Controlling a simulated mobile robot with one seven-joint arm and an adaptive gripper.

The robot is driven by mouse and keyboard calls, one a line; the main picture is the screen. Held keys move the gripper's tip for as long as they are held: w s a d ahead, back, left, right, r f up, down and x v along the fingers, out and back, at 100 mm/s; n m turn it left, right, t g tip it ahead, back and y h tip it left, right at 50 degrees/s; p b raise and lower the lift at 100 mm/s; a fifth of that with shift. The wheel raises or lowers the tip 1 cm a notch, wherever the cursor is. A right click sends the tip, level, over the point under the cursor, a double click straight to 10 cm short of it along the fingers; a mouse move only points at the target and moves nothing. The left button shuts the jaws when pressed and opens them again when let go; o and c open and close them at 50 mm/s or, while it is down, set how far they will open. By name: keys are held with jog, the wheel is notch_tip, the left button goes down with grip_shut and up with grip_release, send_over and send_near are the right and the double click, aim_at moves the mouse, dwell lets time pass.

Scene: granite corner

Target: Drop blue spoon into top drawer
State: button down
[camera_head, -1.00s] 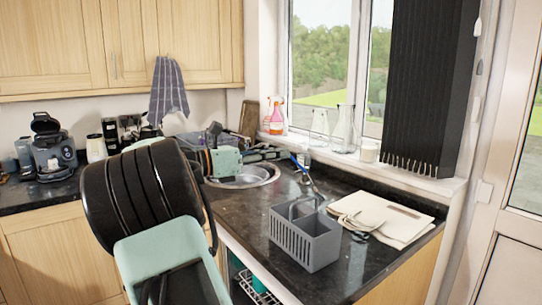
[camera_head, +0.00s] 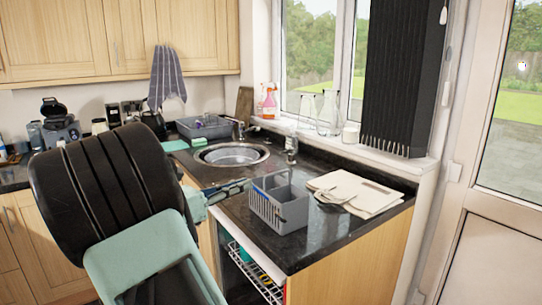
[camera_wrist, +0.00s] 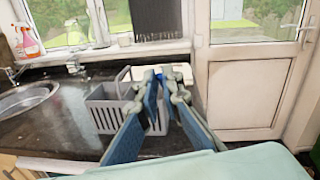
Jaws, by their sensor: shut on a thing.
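My gripper (camera_wrist: 160,73) is shut on the blue spoon (camera_wrist: 158,76); only a small blue part shows between the fingertips in the wrist view. In the head view my gripper (camera_head: 240,187) is partly hidden behind my arm, left of the grey caddy. A small blue bit shows against the caddy there, but I cannot tell its full shape.
The grey caddy (camera_head: 279,207) stands on the dark counter (camera_head: 310,240), with folded cloths (camera_head: 355,193) behind it to the right. The sink (camera_head: 232,154) and grey dish rack (camera_head: 203,127) are further back. A white wire rack (camera_head: 257,272) shows below the counter.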

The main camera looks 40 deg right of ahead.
jog(key=a+f+n+t+y+p, duration=0.1)
jog(key=a+f+n+t, duration=0.5)
jog(key=a, duration=0.5)
jog(key=a+f+n+t+y+p, duration=0.15)
jog(key=a+f+t, duration=0.25)
jog(key=a+f, duration=0.6)
jog(key=a+r+t+y+p, duration=0.1)
jog(key=a+r+p, duration=0.4)
jog(key=p, duration=0.9)
jog(key=shift+a+r, duration=0.2)
jog(key=shift+r, duration=0.3)
